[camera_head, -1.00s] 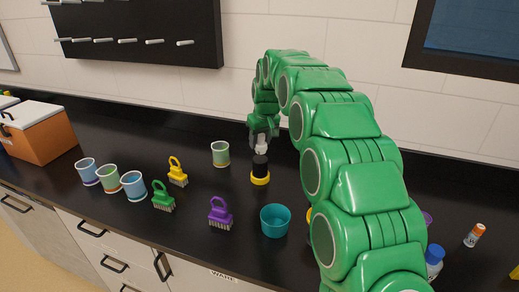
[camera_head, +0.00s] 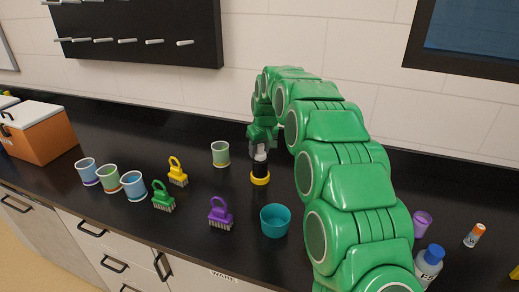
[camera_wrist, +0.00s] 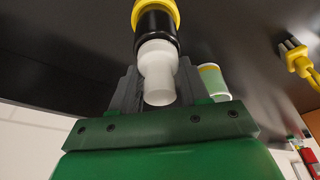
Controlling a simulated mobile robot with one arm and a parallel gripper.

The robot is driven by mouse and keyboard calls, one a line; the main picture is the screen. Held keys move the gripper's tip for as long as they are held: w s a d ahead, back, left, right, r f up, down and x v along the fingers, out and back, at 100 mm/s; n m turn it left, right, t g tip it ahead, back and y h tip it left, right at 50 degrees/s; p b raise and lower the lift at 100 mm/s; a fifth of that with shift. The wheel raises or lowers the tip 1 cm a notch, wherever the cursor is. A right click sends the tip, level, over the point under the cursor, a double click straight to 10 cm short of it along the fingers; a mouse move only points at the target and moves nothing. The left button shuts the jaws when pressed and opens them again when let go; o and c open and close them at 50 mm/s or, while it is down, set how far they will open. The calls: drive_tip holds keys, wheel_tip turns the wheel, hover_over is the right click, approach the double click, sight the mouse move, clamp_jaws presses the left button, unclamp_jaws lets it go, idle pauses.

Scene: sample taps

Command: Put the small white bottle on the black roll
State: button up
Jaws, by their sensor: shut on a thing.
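The small white bottle (camera_head: 261,153) is between the fingers of my gripper (camera_head: 260,148), which is shut on it. In the wrist view the white bottle (camera_wrist: 158,75) lies between the two grey fingers (camera_wrist: 157,88). The black roll (camera_head: 260,171) stands upright on the counter in a yellow base ring. The bottle is directly above the roll, in line with it. In the wrist view the bottle's far end meets the outline of the black roll (camera_wrist: 155,30); I cannot tell whether they touch.
A green striped cup (camera_head: 220,153) stands left of the roll. Yellow (camera_head: 177,172), green (camera_head: 163,197) and purple (camera_head: 220,213) brushes and a teal bowl (camera_head: 275,220) are nearer the front. A blue-capped bottle (camera_head: 430,264) and purple cup (camera_head: 422,223) stand right of my arm.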

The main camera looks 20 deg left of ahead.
drive_tip(key=shift+f, duration=0.15)
drive_tip(key=o, duration=1.1)
drive_tip(key=shift+c, duration=0.2)
drive_tip(key=v, duration=1.1)
drive_tip(key=s+d+r+m, duration=0.1)
drive_tip(key=s+d+r, duration=0.1)
drive_tip(key=s+d, duration=0.35)
drive_tip(key=s+d+r+m, duration=0.1)
drive_tip(key=s+d+r, duration=0.1)
drive_tip(key=d, duration=0.7)
drive_tip(key=s+d+f+m+g+h, duration=0.1)
drive_tip(key=s+d+m, duration=0.1)
drive_tip(key=s+d, duration=0.95)
drive_tip(key=s+d+f+m+g+h, duration=0.1)
drive_tip(key=s+d+f+m+g, duration=0.15)
drive_tip(key=s+d, duration=0.85)
drive_tip(key=s+d+f+m, duration=0.1)
drive_tip(key=s+f, duration=0.1)
drive_tip(key=s, duration=0.7)
drive_tip(key=s+d+f+m, duration=0.2)
drive_tip(key=s, duration=0.8)
drive_tip(key=shift+s+f, duration=0.25)
drive_tip(key=shift+f, duration=0.05)
